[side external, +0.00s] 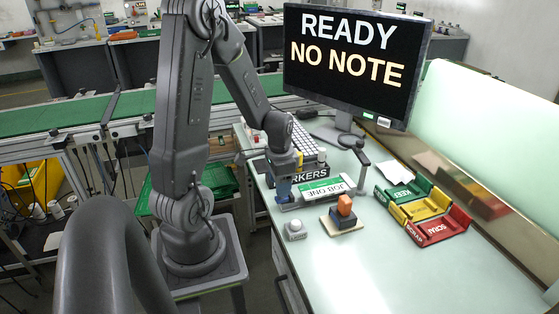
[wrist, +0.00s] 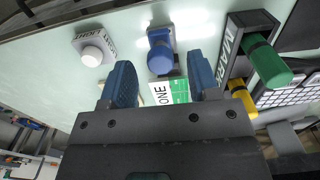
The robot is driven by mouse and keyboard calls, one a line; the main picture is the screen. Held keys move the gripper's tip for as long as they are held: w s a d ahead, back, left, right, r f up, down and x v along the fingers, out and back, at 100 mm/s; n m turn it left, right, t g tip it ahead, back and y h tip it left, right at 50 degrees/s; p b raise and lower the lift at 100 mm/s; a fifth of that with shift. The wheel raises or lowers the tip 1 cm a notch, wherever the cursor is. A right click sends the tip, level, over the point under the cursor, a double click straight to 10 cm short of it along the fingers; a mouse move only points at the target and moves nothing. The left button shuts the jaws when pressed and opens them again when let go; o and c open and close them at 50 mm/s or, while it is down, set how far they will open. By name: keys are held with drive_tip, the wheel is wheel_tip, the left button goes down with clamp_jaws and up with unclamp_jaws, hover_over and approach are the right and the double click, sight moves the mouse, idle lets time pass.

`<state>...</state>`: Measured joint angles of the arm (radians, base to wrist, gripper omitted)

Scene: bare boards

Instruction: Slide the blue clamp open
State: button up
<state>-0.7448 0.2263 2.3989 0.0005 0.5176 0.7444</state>
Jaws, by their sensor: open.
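The blue clamp (wrist: 161,57) shows in the wrist view as a blue knob on a grey mount, beyond my fingertips and roughly centred between them. My gripper (wrist: 160,82) is open, its two blue fingers apart with nothing held. A white and green card marked JOB ONE (wrist: 170,91) shows partly between the fingers, the rest hidden by the gripper. In the side view my gripper (side external: 284,190) is low over the bench's left edge, beside the card (side external: 326,189). There the clamp is hard to tell from the blue fingers.
A grey box with a white button (side external: 296,230) stands near the front edge. Green, yellow and red trays (side external: 437,226) lie right. The marker holder (wrist: 231,45) is close to my right finger. A monitor (side external: 355,60) reads READY NO NOTE.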

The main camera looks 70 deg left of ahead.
wheel_tip(320, 180, up, 12)
drive_tip(key=shift+r, duration=0.2)
idle(0.4)
drive_tip(key=s+d+r+t, duration=0.2)
drive_tip(key=d+r, duration=0.2)
drive_tip(key=d, duration=0.6)
drive_tip(key=s+d+r+t, duration=0.1)
drive_tip(key=d+r+t, duration=0.2)
drive_tip(key=d, duration=0.7)
drive_tip(key=shift+s+d+r+t, duration=0.2)
drive_tip(key=shift+s+r+t, duration=0.15)
drive_tip(key=shift+r, duration=0.1)
